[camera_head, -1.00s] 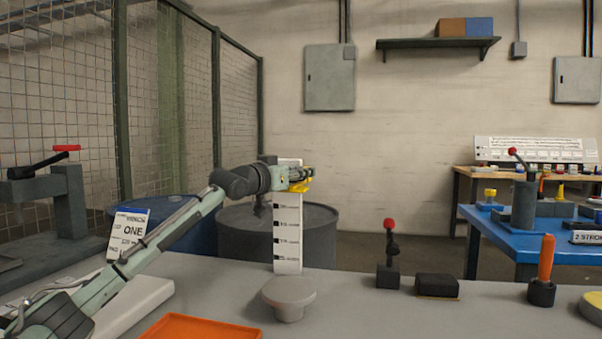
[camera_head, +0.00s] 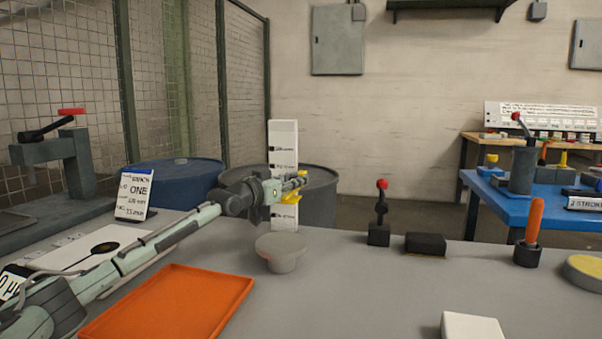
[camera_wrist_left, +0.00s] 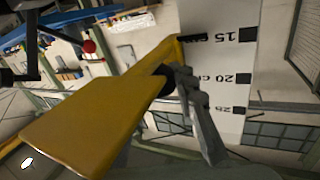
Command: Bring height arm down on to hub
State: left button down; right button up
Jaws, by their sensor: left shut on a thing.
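The height arm is a yellow piece (camera_head: 291,199) beside a white scale post (camera_head: 283,140) with black marks. It fills much of the left wrist view (camera_wrist_left: 100,115), and cm marks show on the post behind it (camera_wrist_left: 228,60). My left gripper (camera_head: 298,182) is shut on the height arm, in front of the lower part of the post. The grey round hub (camera_head: 281,247) stands on the table below the height arm, with a visible gap between them. My right gripper is not in view.
An orange tray (camera_head: 175,305) lies in front to the left. A red-knobbed lever (camera_head: 381,210), a black block (camera_head: 425,244) and an orange-handled tool (camera_head: 534,220) stand to the right. A white block (camera_head: 472,327) is at the front. The table between them is clear.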

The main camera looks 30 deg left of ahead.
pick_arm(q)
jog(key=shift+d, duration=0.1)
jog(key=c, duration=1.2)
grip_release()
jog(key=shift+s, duration=0.1)
jog(key=shift+s+a, duration=0.25)
jog(key=shift+s, duration=0.3)
jog(key=shift+s+a, duration=0.2)
jog(key=shift+s, duration=1.6)
jog(key=shift+s+a, duration=0.25)
jog(key=shift+s, duration=1.5)
jog(key=shift+s+a, duration=0.2)
jog(key=shift+s, duration=1.6)
